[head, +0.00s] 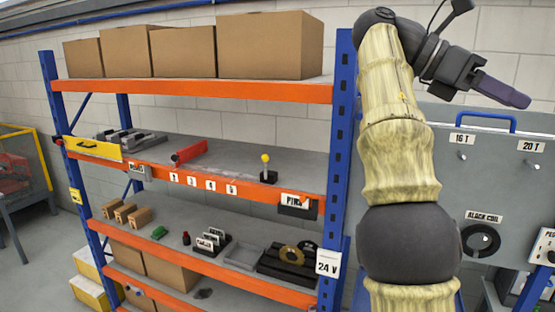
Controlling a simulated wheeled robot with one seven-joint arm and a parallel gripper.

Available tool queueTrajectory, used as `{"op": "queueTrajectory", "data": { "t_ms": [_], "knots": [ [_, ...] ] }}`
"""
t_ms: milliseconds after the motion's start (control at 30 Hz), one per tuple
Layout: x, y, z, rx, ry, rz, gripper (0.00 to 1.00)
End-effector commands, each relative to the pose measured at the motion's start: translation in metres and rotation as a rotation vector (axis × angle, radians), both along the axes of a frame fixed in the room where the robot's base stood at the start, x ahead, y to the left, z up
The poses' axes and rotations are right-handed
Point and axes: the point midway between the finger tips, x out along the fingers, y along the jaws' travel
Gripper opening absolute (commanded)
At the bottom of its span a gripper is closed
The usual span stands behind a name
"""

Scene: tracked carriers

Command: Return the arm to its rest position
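My arm rises on the right side of the head view, in a pale yellowish sleeve with dark joints. It bends at the top, and my gripper (503,91) points right and slightly down in front of the grey panel's upper edge. Its purple fingers are seen from the side and overlap, so I cannot tell whether they are open or shut. I see no object at the fingertips. My gripper is apart from the shelves.
A blue and orange shelf rack (190,89) stands to the left, with cardboard boxes (270,44) on top. A lever with a yellow knob (265,158) stands on the middle shelf. A grey panel (480,180) with a black coil (480,241) is at right, close behind my arm.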

Motion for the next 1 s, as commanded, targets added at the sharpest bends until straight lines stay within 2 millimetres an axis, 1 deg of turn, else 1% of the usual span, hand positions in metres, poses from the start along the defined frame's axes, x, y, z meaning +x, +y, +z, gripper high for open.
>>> {"op": "queueTrajectory", "data": {
  "t_ms": [100, 367, 567, 667, 767, 867, 900, 967, 1000],
  "knots": [
    [0.0, 0.001, 0.0, 0.0, 0.0, 0.001, 0.33],
    [0.017, -0.014, -0.026, 0.008, -0.029, 0.044, 0.33],
    [0.036, -0.026, -0.058, 0.025, -0.072, 0.09, 0.33],
    [0.047, -0.033, -0.08, 0.042, -0.106, 0.119, 0.33],
    [0.06, -0.04, -0.109, 0.068, -0.149, 0.147, 0.33],
    [0.074, -0.046, -0.152, 0.113, -0.215, 0.175, 0.33],
    [0.081, -0.046, -0.173, 0.138, -0.249, 0.187, 0.33],
    [0.089, -0.045, -0.205, 0.18, -0.307, 0.198, 0.33],
    [0.094, -0.043, -0.227, 0.21, -0.346, 0.201, 0.33]
  ]
}}
